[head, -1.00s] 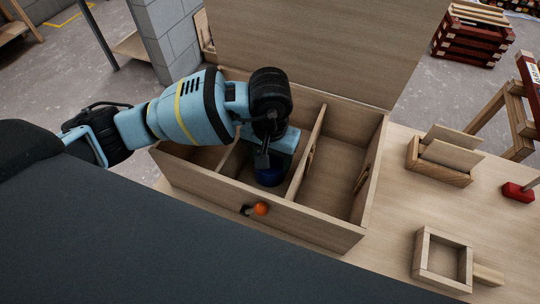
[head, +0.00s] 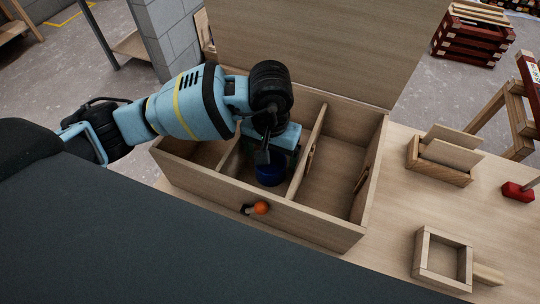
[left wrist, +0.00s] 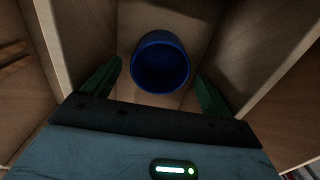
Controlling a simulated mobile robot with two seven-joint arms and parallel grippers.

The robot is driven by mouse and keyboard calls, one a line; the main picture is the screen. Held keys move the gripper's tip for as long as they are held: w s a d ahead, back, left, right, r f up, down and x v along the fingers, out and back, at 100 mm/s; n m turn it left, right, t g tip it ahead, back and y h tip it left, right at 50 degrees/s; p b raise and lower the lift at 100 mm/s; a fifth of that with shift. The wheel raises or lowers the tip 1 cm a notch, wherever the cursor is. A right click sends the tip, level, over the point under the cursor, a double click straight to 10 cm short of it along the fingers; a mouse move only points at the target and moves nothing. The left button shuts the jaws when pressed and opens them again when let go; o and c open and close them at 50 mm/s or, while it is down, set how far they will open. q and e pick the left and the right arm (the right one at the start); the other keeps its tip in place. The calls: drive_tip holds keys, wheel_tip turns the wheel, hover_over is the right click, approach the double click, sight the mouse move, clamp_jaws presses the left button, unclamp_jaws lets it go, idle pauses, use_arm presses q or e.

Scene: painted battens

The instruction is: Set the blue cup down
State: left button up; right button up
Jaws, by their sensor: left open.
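The blue cup (head: 270,174) stands in the middle compartment of the wooden box (head: 300,228). In the left wrist view the cup (left wrist: 161,62) shows its open mouth and rests on the compartment floor, between the dividers. My left gripper (left wrist: 156,84) is open, with one dark green finger on either side of the cup and visible gaps between fingers and cup. In the head view my left gripper (head: 268,160) is above the cup and partly hides it. My right gripper is not in view.
The box's lid (head: 310,45) stands open at the back. An orange knob (head: 261,208) sits on the front wall. The right compartment (head: 330,185) holds small wooden pieces along its sides. A slotted wooden holder (head: 440,160) and a square wooden frame (head: 443,257) lie on the bench to the right.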

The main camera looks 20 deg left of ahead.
sight(270, 173)
use_arm(q)
wheel_tip(270, 173, up, 11)
idle(0.4)
drive_tip(key=shift+s+f, duration=0.1)
